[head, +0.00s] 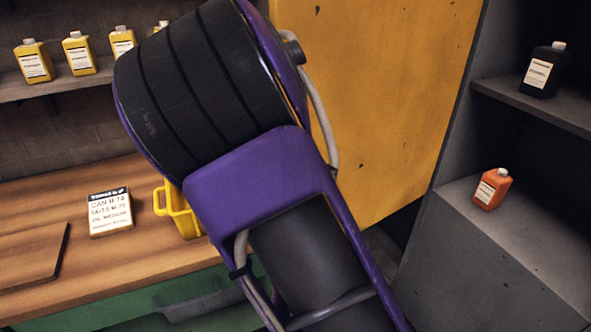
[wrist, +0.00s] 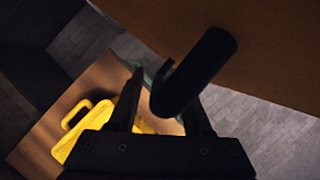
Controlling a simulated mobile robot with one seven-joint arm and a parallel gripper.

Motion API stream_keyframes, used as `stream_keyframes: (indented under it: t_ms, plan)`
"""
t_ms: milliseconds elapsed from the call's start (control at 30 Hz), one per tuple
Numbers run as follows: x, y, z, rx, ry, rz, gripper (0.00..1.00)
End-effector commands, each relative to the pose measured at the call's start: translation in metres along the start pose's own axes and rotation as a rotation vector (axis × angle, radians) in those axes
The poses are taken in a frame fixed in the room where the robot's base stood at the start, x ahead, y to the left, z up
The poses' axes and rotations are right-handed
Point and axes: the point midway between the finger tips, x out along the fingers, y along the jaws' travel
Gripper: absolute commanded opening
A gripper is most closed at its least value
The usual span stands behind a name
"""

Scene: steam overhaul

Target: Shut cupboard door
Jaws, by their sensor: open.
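The yellow cupboard door (head: 385,90) stands open in the head view, to the left of the grey cupboard (head: 490,245). In the wrist view the door (wrist: 270,50) fills the upper right, and its black bar handle (wrist: 205,68) juts toward me. My gripper (wrist: 166,98) is open, with the end of the handle showing between its two fingers. I cannot tell whether the fingers touch the handle. In the head view my purple arm hides the gripper, the handle and part of the door.
A black bottle (head: 543,70) and an orange bottle (head: 492,188) stand in the cupboard. Yellow bottles (head: 78,53) line a shelf. Grey floor (wrist: 270,135) shows below the door.

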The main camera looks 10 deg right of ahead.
Motion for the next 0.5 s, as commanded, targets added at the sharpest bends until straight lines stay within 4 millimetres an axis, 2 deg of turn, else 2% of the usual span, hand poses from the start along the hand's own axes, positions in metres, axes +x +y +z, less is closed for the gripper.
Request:
stream_keyframes:
  t_ms: [267,500]
  plan:
    - [0.0005,0.0,-0.0005,0.0,0.0,0.0,0.5]
    - [0.0003,-0.0001,-0.0004,0.0,0.0,0.0,0.06]
